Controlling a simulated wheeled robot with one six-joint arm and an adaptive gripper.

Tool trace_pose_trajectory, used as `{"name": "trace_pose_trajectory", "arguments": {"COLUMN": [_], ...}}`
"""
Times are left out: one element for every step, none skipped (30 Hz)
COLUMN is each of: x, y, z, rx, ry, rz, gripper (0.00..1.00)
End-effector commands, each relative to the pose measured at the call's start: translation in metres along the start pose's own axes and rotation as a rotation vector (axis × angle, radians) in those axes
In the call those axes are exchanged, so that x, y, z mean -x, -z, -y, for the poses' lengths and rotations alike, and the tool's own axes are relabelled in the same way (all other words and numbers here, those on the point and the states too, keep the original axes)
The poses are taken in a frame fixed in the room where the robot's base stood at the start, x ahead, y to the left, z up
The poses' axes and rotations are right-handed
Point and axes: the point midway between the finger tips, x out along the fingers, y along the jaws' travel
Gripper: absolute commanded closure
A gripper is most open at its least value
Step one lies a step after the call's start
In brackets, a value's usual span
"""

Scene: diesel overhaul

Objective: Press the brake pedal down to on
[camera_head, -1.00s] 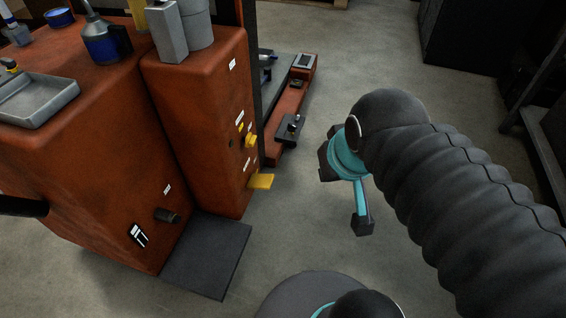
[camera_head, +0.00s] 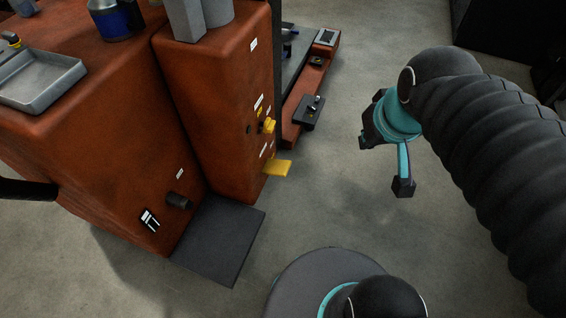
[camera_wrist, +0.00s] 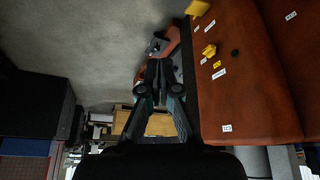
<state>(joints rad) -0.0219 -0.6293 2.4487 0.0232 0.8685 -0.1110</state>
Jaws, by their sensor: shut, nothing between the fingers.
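The brake pedal appears to be the flat yellow pedal (camera_head: 278,168) sticking out low from the side of the rust-red machine housing (camera_head: 222,110). It also shows at the top of the wrist view (camera_wrist: 198,8). A smaller yellow knob or lever (camera_head: 268,125) sits just above it, and shows in the wrist view (camera_wrist: 209,50). I cannot read the labels beside them. My gripper (camera_wrist: 153,68) is shut and empty, its dark fingers together. In the head view, it hangs to the right of the pedal, clear of it, over open floor.
A black cylinder (camera_head: 179,201) juts from the left housing. Grey floor (camera_head: 335,205) between the pedal and my arm is clear.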

Motion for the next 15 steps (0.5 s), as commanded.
{"name": "trace_pose_trajectory", "arguments": {"x": [-0.014,-0.02,-0.03,-0.037,-0.045,-0.055,-0.063,-0.071,-0.083,-0.092,-0.101,-0.114,-0.124,-0.134,-0.148], "y": [0.009,0.015,0.023,0.029,0.034,0.042,0.048,0.053,0.059,0.064,0.069,0.074,0.079,0.082,0.087], "z": [0.003,0.005,0.008,0.01,0.012,0.015,0.017,0.02,0.024,0.026,0.029,0.032,0.036,0.039,0.043], "rx": [0.043,0.071,0.11,0.139,0.167,0.206,0.234,0.263,0.3,0.328,0.356,0.394,0.422,0.449,0.486], "ry": [0.013,0.02,0.032,0.04,0.048,0.059,0.067,0.077,0.088,0.097,0.105,0.117,0.127,0.136,0.148], "rz": [0.023,0.032,0.044,0.052,0.062,0.071,0.079,0.088,0.098,0.105,0.112,0.123,0.129,0.136,0.145], "gripper": [1.0,1.0,1.0,1.0,1.0,1.0,1.0,1.0,1.0,1.0,1.0,1.0,1.0,1.0,1.0]}}
